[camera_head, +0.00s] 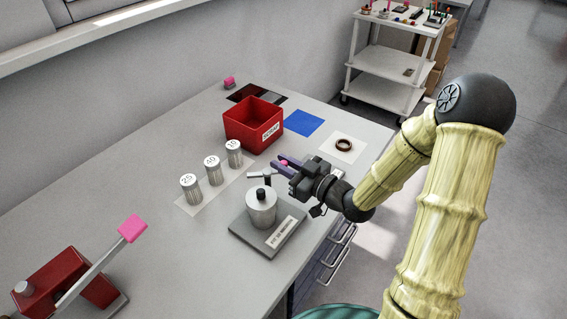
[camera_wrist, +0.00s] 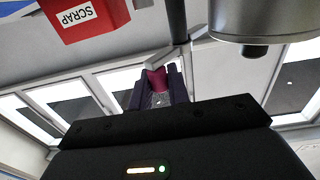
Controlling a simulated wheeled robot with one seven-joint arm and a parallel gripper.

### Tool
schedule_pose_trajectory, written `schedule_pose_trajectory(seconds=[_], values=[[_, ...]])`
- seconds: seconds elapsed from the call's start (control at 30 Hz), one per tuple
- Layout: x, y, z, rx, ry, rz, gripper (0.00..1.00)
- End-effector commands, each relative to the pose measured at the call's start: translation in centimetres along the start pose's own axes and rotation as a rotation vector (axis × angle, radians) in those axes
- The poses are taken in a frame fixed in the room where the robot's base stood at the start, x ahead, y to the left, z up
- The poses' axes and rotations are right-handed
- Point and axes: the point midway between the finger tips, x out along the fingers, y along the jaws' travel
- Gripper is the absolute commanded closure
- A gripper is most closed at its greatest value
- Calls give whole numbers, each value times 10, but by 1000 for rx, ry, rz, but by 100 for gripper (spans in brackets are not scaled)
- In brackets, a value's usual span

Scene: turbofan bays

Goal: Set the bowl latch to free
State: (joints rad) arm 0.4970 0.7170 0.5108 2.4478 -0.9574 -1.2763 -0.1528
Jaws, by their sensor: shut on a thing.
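The bowl (camera_head: 261,209) is a grey metal cylinder with a dark knob on top. It stands upright on a flat grey labelled base (camera_head: 284,232). A short light-grey latch arm (camera_head: 259,174) stands behind the bowl. My gripper (camera_head: 280,162) is beside it, reaching in from the right. In the wrist view, its purple fingers (camera_wrist: 157,88) are shut on a pink grip (camera_wrist: 156,79) at the latch arm's end. The fingers partly hide the grip, and the latch's set position cannot be read.
A red SCRAP bin (camera_head: 251,124) stands behind my gripper. Several numbered metal cylinders (camera_head: 212,170) stand left of it. A blue mat (camera_head: 304,122) and a dark ring (camera_head: 344,145) lie behind. A red lever device (camera_head: 66,284) is at front left. The table's right edge is close.

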Motion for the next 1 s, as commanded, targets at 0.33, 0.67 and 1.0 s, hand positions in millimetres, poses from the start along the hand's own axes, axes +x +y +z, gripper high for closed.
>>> schedule_pose_trajectory(seconds=[0.33,0.67,1.0], values=[[-4,-8,-8,10,-8,172,100],[-8,-14,-5,6,-4,339,100],[-9,-18,-2,3,1,500,100]])
